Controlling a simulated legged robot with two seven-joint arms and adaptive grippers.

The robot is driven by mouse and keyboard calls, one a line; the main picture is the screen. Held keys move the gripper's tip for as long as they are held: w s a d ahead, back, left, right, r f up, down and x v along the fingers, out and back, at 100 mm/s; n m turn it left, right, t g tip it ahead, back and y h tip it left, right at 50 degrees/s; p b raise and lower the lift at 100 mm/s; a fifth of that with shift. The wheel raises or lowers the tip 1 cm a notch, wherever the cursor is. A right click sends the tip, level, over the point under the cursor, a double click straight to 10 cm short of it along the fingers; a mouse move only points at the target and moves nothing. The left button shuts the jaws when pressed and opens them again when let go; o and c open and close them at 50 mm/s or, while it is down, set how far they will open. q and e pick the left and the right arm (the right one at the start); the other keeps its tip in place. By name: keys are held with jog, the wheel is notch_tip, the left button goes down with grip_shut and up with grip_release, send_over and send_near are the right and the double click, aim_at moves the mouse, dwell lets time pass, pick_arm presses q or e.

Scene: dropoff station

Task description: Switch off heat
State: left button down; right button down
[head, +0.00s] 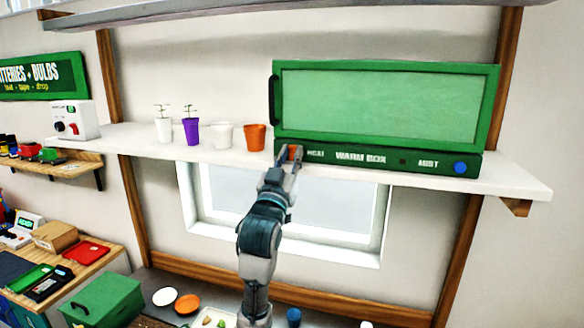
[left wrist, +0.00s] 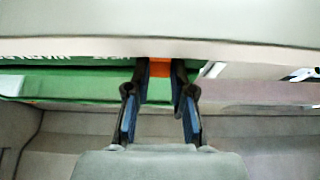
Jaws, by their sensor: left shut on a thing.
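The green warm box (head: 380,106) stands on the white shelf, with a translucent front and a dark handle at its left. Its lower panel reads HEAT, partly covered, WARM BOX and MIST. A blue round knob (head: 460,168) is at the right end by MIST. An orange heat knob (head: 294,151) is at the left end beside HEAT. My left gripper (head: 287,160) reaches up from below and is shut on the orange knob. In the left wrist view the orange knob (left wrist: 160,68) shows between the fingertips (left wrist: 159,82). My right gripper is not in view.
Several pots, including a purple one (head: 192,131) and an orange one (head: 255,137), stand left of the box on the shelf (head: 512,178). A white device with a red knob (head: 70,121) is farther left. A window (head: 290,205) lies below the shelf.

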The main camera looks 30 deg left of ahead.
pick_arm(q)
jog(key=c, duration=1)
grip_release()
jog(key=v, duration=1.2)
jog(key=shift+a+f, duration=0.1)
